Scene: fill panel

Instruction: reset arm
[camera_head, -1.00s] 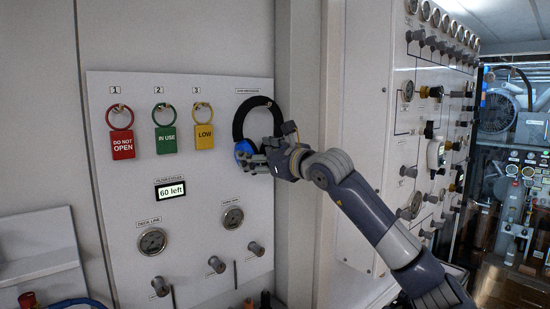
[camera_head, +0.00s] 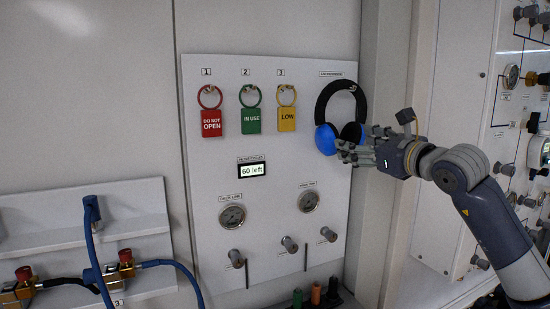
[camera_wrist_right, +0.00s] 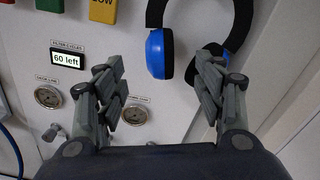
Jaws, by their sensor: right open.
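My right gripper (camera_head: 362,150) is open beside the ear defenders at the panel's upper right. In the right wrist view its two fingers (camera_wrist_right: 163,98) are spread apart with nothing between them. The ear defenders (camera_head: 326,139) have a black headband and blue cups and hang on the panel. They also show at the top of the right wrist view (camera_wrist_right: 155,54), beyond the fingers. In the head view my right fingertips partly overlap the right cup; I cannot tell whether they touch it. My left gripper is not in view.
The white panel (camera_head: 205,215) holds a red tag (camera_head: 211,124), a green tag (camera_head: 251,122), a yellow tag (camera_head: 287,120), a "60 left" display (camera_head: 252,170), gauges and knobs. Blue hoses (camera_head: 95,250) and brass fittings are at lower left. A valve cabinet (camera_head: 440,215) stands right.

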